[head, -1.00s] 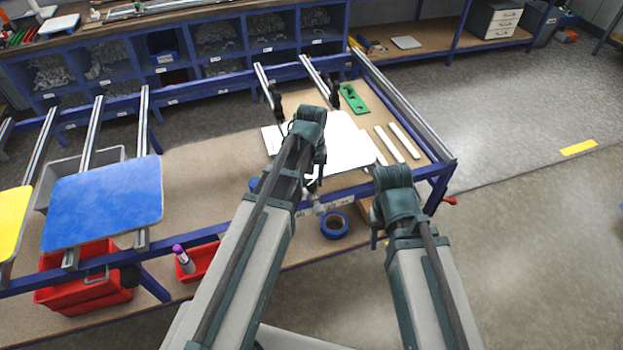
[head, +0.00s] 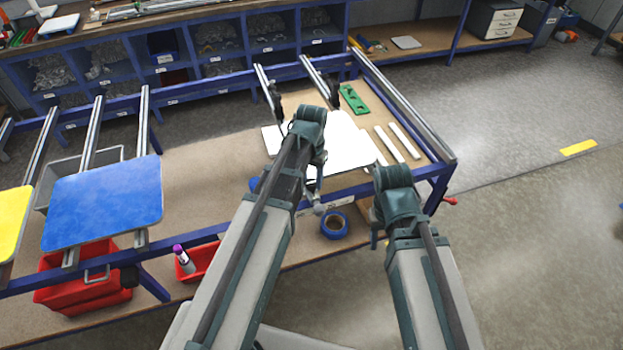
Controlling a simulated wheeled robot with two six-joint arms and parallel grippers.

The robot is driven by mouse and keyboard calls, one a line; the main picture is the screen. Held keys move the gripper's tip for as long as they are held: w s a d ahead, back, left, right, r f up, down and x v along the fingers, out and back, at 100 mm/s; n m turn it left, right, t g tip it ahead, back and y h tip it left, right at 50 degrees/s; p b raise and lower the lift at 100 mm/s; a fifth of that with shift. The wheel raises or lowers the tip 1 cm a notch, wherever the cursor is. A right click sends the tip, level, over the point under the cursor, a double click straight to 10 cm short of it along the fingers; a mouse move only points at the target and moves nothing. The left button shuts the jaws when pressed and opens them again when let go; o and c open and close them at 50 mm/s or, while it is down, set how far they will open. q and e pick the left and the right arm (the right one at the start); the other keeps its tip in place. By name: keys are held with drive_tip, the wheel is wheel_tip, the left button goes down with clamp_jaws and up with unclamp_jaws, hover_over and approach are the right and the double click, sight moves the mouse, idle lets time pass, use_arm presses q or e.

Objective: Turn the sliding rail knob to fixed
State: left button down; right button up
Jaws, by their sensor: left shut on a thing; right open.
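My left gripper (head: 314,190) points down at the front edge of the blue-framed work table, below my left wrist. It is shut on a small greyish knob (head: 319,209) at the front rail, mostly hidden by the fingers; its setting cannot be read. My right gripper (head: 375,236) is mostly hidden behind its own wrist, off to the right of the knob, and is open with nothing seen in it.
A white sign panel (head: 345,146) lies on the table (head: 205,150) behind my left gripper. A blue sign (head: 105,203) is at left. A red handle (head: 450,201) projects from the right corner.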

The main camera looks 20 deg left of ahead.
sight(312, 182)
idle(0.3)
use_arm(q)
drive_tip(key=shift+c, duration=1.8)
unclamp_jaws()
drive_tip(key=shift+r, duration=0.15)
wheel_tip(312, 182, up, 14)
drive_tip(key=p, duration=1.4)
drive_tip(key=shift+f, duration=0.2)
drive_tip(key=shift+f, duration=0.1)
drive_tip(key=s+d+f+m+y+b, duration=0.1)
drive_tip(key=s+d+f+b, duration=0.9)
drive_tip(key=s+f+b, duration=0.3)
drive_tip(key=shift+s+d+b, duration=0.2)
drive_tip(key=shift+s+b, duration=0.1)
drive_tip(key=shift+s, duration=0.5)
